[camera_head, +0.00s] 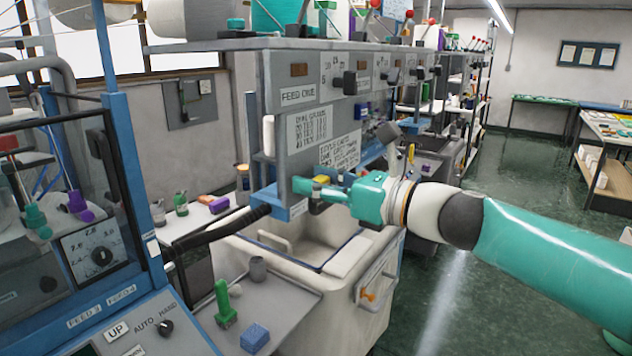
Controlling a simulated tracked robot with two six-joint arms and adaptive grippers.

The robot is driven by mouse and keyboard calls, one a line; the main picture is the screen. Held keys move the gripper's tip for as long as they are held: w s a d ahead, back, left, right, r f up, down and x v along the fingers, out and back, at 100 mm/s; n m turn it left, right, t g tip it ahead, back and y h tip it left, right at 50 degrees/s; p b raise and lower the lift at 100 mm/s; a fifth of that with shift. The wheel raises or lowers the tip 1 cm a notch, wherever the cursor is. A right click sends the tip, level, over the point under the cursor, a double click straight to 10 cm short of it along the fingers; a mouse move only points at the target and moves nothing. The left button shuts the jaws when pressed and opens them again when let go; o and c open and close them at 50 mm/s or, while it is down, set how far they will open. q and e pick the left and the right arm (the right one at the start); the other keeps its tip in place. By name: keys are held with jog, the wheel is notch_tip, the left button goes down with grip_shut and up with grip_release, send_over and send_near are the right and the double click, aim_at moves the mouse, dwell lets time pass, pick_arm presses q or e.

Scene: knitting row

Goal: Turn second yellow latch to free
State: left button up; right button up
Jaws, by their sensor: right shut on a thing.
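A small yellow latch (321,179) shows on the front of the grey machine unit, just above a blue block-like part (292,203). My right gripper (313,192) reaches in from the right with its teal and dark fingers at the latch. It is shut on the latch, and the fingers and wrist hide much of it, so I cannot tell which way it is turned. No other yellow latch is clearly visible. My left gripper is not in view.
A thick black handle (225,227) runs left of the gripper. Below stands a pale wheeled bin (345,310). A grey shelf (285,318) in front holds a green peg-like piece (223,303) and a blue block (254,338). The green floor at right is clear.

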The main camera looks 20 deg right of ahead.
jog(key=shift+a+f+n+b, duration=0.1)
jog(key=shift+f+n+b, duration=0.05)
jog(key=shift+n+b, duration=0.75)
jog(key=shift+f+n+b, duration=0.15)
jog(key=shift+n+b, duration=0.55)
jog(key=shift+n, duration=0.3)
jog(key=n+b, duration=0.3)
jog(key=n, duration=0.1)
jog(key=shift+s+a+f+n, duration=0.1)
jog(key=shift+n, duration=0.3)
jog(key=n+b, duration=0.4)
jog(key=n, duration=0.1)
jog(key=shift+a+f, duration=0.1)
jog(key=shift+f, duration=0.1)
jog(key=shift+n+b, duration=1.15)
jog(key=shift+n, duration=1.05)
jog(key=o, duration=0.8)
jog(key=shift+c, duration=0.2)
jog(key=o, duration=0.4)
jog(key=shift+s+r, duration=0.1)
jog(key=shift+r, duration=0.05)
